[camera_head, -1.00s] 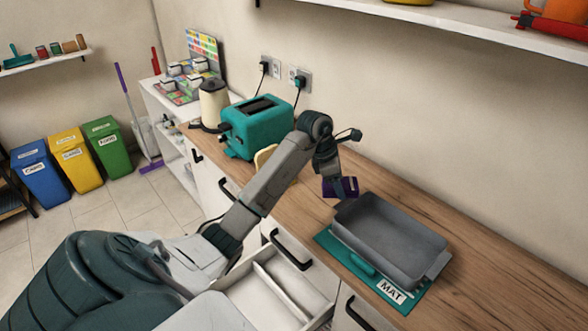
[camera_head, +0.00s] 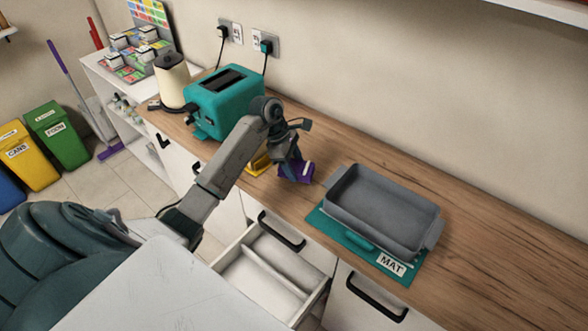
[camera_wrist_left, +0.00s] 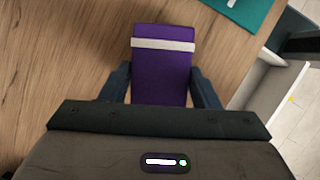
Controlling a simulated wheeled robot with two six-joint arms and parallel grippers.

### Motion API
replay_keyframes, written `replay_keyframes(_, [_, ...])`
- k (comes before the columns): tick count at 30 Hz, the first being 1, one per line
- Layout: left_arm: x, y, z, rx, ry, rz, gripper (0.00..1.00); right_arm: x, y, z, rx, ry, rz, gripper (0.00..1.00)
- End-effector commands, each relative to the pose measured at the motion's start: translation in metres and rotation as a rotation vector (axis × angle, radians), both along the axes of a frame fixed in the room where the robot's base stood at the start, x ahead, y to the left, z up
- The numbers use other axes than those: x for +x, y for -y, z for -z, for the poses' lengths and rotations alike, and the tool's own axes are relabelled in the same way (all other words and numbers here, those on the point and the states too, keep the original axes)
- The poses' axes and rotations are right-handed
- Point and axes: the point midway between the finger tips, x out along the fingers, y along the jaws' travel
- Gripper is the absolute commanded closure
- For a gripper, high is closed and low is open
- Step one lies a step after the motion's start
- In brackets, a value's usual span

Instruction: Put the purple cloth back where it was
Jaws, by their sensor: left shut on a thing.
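The purple cloth (camera_head: 295,173) is a small folded bundle with a white band. My left gripper (camera_head: 290,160) is shut on it, above or at the wooden counter beside the grey pan. In the left wrist view the cloth (camera_wrist_left: 162,70) lies between the two fingers of my left gripper (camera_wrist_left: 162,90), with its white band toward the far end. I cannot tell whether the cloth touches the counter. My right gripper is not in view.
A grey pan (camera_head: 384,208) sits on a teal mat (camera_head: 338,232) right of the cloth. A teal toaster (camera_head: 228,100) and a kettle (camera_head: 172,80) stand to the left. A yellow item (camera_head: 258,162) is partly hidden behind my arm. A divided drawer (camera_head: 262,270) stands open below the counter.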

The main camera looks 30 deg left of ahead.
Motion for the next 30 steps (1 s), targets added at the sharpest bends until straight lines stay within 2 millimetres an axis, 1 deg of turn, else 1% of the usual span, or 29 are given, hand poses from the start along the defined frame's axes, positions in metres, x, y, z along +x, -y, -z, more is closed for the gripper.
replay_keyframes(3, [-0.001,0.001,0.016,-0.004,-0.005,-0.002,0.62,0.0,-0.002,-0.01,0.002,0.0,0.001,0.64])
replay_keyframes(6, [-0.001,0.0,0.028,-0.002,-0.002,-0.001,0.62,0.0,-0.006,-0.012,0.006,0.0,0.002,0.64])
replay_keyframes(12, [0.0,0.0,0.03,0.0,-0.001,-0.001,0.62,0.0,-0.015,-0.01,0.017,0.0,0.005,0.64])
replay_keyframes(17, [0.0,0.0,0.034,0.0,0.0,0.0,0.62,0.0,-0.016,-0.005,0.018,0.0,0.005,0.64])
replay_keyframes(18, [0.0,0.0,0.033,0.0,0.0,-0.001,0.4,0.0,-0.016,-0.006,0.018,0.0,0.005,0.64])
replay_keyframes(21, [0.0,0.0,0.033,0.0,-0.001,-0.001,0.22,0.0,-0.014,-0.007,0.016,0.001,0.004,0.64])
replay_keyframes(30, [0.0,0.0,0.031,0.0,-0.001,-0.001,0.22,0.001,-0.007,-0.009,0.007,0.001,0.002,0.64])
